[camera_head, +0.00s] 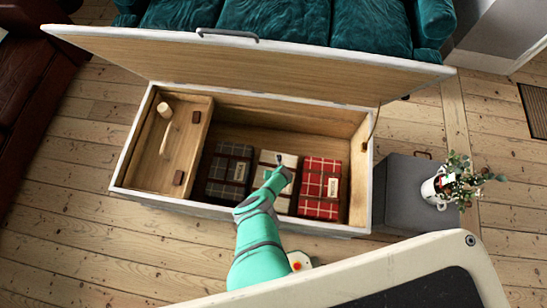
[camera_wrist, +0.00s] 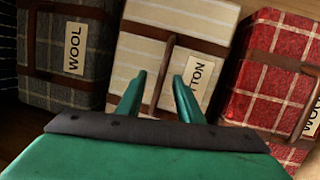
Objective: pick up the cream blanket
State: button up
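The cream blanket (camera_head: 266,158) is a folded, striped bundle with brown straps, lying in the open chest between a grey plaid and a red plaid blanket. In the wrist view the cream blanket (camera_wrist: 142,52) shows a brown strap handle (camera_wrist: 163,72) and a tag partly reading "TTON". My green gripper (camera_head: 279,174) reaches in over the cream blanket and hides part of it. In the wrist view my gripper's fingers (camera_wrist: 159,82) are apart, one on each side of the strap handle. I cannot tell whether they touch it.
The grey blanket (camera_head: 229,172) is tagged "WOOL"; the red blanket (camera_head: 312,190) lies right. The chest (camera_head: 362,190) has its lid (camera_head: 250,65) raised behind. A tray (camera_head: 150,150) holding wooden items fills its left end. A grey box (camera_head: 400,195) with a potted plant (camera_head: 436,190) stands right.

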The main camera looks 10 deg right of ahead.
jog(key=shift+s+d+f, duration=0.1)
jog(key=shift+c, duration=0.2)
grip_shut()
dwell(1.1)
